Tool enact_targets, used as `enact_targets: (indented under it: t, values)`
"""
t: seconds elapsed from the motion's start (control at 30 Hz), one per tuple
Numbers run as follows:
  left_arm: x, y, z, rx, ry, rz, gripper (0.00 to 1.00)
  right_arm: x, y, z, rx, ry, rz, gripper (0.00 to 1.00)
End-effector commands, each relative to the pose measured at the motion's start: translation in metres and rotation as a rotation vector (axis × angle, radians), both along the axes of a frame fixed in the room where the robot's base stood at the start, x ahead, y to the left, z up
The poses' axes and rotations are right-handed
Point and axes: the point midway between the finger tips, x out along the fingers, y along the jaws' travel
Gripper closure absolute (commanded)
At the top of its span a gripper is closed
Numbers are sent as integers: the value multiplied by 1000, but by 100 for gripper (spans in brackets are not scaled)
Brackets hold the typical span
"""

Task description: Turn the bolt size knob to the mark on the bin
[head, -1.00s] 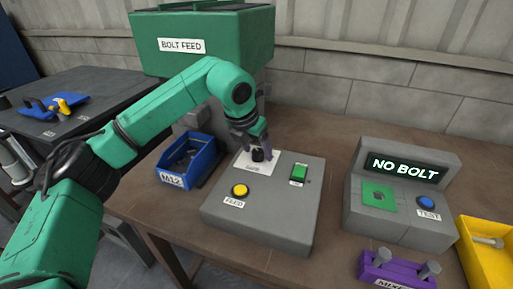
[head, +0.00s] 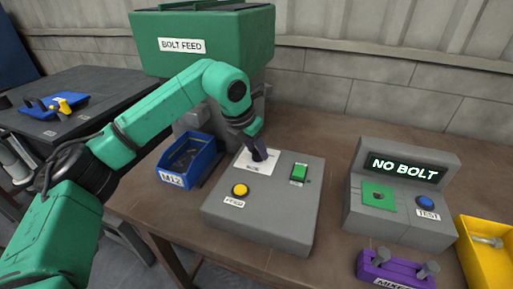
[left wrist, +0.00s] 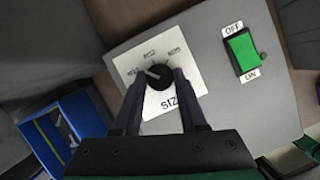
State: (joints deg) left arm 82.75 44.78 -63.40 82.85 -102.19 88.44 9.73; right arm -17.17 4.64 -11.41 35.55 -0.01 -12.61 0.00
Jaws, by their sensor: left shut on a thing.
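The bolt size knob (left wrist: 157,76) is black and round with a light pointer line. It sits on a white dial plate (left wrist: 183,58) marked with several sizes. The blue bin (head: 190,157) stands left of the control box and bears a label (head: 172,180) reading M12. My right gripper is not in view.
The grey control box (head: 275,215) also carries a yellow feed button (head: 240,190) and a green on/off switch (head: 299,173). To the right stand a tester (head: 405,175) reading NO BOLT, a purple rack (head: 392,268) and a yellow bin (head: 485,262).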

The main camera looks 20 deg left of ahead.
Motion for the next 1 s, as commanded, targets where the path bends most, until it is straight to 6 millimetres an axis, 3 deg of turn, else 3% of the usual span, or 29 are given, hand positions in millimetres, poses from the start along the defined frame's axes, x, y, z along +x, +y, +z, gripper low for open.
enact_targets:
  t: [0.6, 1.0]
  values:
    - [3, 3, 4, -4, -2, -515, 100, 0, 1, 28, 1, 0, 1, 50]
    - [4, 3, 3, -3, -5, -701, 100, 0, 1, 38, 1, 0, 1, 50]
